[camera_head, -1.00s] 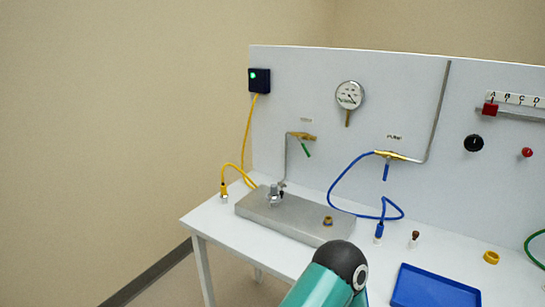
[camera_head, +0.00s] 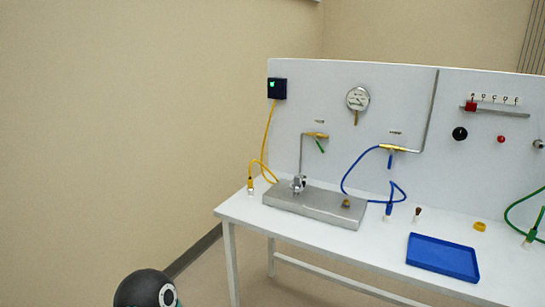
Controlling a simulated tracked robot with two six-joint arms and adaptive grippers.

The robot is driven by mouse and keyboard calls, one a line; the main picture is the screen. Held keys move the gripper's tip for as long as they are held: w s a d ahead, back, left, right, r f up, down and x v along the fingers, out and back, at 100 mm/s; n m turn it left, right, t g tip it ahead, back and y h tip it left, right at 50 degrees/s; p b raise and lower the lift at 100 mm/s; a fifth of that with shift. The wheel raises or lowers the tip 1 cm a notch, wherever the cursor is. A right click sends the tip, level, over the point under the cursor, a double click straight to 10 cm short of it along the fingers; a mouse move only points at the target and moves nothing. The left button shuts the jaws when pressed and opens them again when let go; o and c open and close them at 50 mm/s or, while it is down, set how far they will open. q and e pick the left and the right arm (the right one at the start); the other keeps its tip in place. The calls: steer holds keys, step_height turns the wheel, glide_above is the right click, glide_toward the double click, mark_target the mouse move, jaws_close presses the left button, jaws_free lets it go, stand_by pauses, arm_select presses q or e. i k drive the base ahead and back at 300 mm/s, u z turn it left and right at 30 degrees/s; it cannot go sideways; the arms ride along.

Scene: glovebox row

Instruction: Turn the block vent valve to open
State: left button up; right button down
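The block vent valve is most likely the brass valve with a green lever (camera_head: 320,146) on the panel, at the end of a grey pipe that rises from the metal block (camera_head: 310,204); its label is too small to read. The green lever slants down to the right. A second brass valve with a blue lever (camera_head: 390,160) is to its right, its lever hanging down. Neither gripper is in view; only a rounded part of my arm shows at the bottom left.
A blue tray (camera_head: 442,257) lies on the table's right. A yellow ring (camera_head: 480,226) and small brown-topped piece (camera_head: 417,214) are nearby. Yellow (camera_head: 264,150) and blue (camera_head: 346,176) hoses hang before the panel (camera_head: 400,90). Floor left of the table is clear.

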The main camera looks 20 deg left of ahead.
mark_target(315, 137)
steer(key=u, duration=1.05)
steer(key=i, duration=1.25)
steer(key=z, duration=0.35)
